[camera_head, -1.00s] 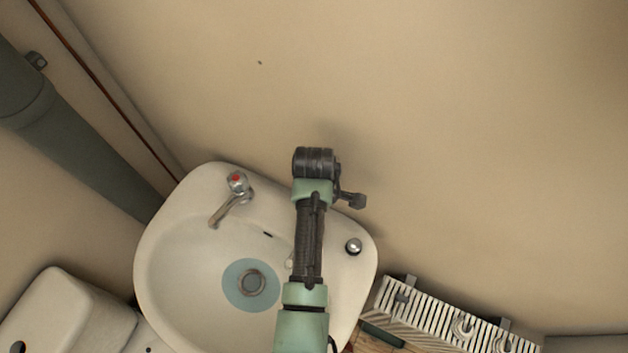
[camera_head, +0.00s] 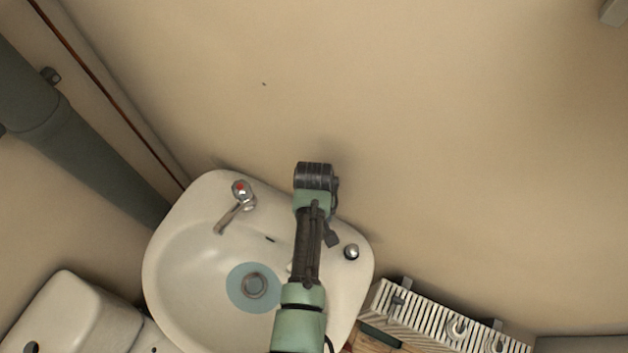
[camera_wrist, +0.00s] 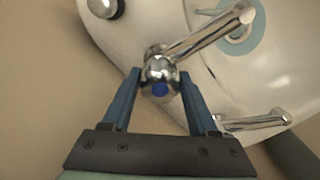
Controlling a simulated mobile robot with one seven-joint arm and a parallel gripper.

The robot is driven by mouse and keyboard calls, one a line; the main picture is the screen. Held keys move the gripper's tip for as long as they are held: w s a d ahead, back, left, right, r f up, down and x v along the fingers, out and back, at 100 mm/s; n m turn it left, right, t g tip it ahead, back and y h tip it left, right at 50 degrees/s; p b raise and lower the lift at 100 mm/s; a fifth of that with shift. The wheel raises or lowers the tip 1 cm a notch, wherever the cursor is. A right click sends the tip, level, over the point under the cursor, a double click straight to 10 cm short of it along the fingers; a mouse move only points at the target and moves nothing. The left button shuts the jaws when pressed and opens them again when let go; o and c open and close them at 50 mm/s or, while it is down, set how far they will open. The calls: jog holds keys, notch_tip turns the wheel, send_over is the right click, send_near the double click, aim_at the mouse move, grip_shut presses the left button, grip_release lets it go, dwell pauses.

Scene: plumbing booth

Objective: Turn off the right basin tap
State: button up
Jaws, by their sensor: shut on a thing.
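The right basin tap (camera_wrist: 205,38) is chrome with a blue dot on its round knob (camera_wrist: 159,77). It shows in the wrist view, its spout reaching over the basin. My gripper (camera_wrist: 161,82) is shut on this knob, with one blue finger on each side of it. In the head view my arm hides the right tap. The basin (camera_head: 190,268) is white. The left tap (camera_head: 238,205), with a red dot, stands at the basin's back left; it also shows at the lower right of the wrist view (camera_wrist: 255,121).
A small chrome knob (camera_head: 351,252) sits on the basin's right rim. The wall (camera_head: 450,130) is close behind the basin. A white slatted rack (camera_head: 430,318) stands to the right, a white cistern (camera_head: 75,310) to the left. A thick grey pipe (camera_head: 75,140) runs at far left.

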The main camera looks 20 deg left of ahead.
jog(key=m+p, duration=0.1)
jog(key=m, duration=0.4)
jog(key=shift+r+m, duration=0.1)
jog(key=shift+m, duration=0.2)
jog(key=m+p, duration=0.1)
jog(key=m, duration=0.4)
jog(key=shift+m, duration=0.3)
jog(key=o, duration=1.4)
notch_tip(320, 180, up, 13)
jog(key=shift+f+b, duration=0.1)
jog(key=shift+b, duration=0.45)
